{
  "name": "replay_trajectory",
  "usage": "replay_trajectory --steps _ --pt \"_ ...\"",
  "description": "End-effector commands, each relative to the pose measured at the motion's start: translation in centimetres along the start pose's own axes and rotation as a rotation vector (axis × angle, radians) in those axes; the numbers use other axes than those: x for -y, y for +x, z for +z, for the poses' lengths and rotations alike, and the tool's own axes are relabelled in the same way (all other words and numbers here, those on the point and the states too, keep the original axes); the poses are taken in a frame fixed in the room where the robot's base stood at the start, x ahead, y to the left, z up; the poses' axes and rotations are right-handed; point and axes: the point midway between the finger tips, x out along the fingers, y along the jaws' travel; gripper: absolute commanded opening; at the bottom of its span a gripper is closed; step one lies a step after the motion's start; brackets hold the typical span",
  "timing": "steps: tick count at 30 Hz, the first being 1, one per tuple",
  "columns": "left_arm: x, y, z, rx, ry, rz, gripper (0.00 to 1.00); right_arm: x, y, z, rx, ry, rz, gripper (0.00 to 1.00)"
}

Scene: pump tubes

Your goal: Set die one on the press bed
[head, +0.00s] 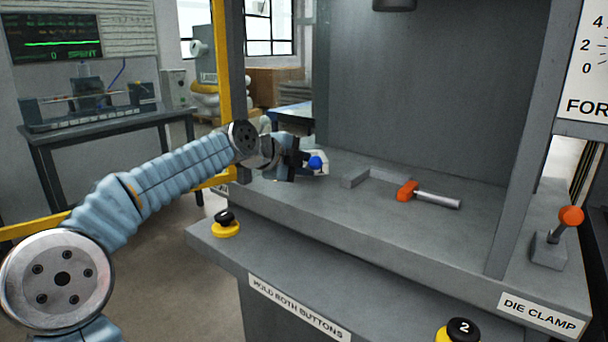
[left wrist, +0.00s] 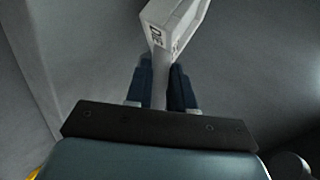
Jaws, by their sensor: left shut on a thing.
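My left gripper (head: 303,162) reaches over the left side of the grey press bed (head: 300,198). In the left wrist view its dark fingers (left wrist: 160,90) are shut on the narrow pale stem of a whitish block, the die (left wrist: 172,18), which has partly cut-off dark lettering starting "D". I cannot tell whether the die touches the bed. My right gripper is not in view.
A low grey angled stop (head: 372,172) stands on the bed, right of the gripper. An orange-ended clamp with a metal bar (head: 437,199) lies in front of it. An orange-knobbed lever (head: 570,216) is at right. Push buttons (head: 226,222) stand on the front ledge. A grey press column rises behind the gripper.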

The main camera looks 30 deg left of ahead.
Motion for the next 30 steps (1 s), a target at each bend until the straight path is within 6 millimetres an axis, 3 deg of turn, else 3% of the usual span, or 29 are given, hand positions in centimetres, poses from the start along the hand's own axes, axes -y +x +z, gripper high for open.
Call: replay_trajectory --steps 6,17,18,22,30 --pt "-2.3 1.1 0.5 0.000 0.001 -0.003 0.00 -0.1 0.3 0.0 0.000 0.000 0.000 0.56" --pt "-2.6 1.3 0.5 0.000 0.001 -0.004 0.00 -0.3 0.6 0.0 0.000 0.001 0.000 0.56" --pt "-2.7 1.3 0.6 0.000 0.000 0.002 0.27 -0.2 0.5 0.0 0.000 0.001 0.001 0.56" --pt "-2.7 1.3 0.6 0.000 -0.001 0.002 0.47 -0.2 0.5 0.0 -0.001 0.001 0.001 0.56" --pt "-2.5 1.2 0.5 0.000 -0.001 0.002 0.48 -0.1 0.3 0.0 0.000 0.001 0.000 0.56"
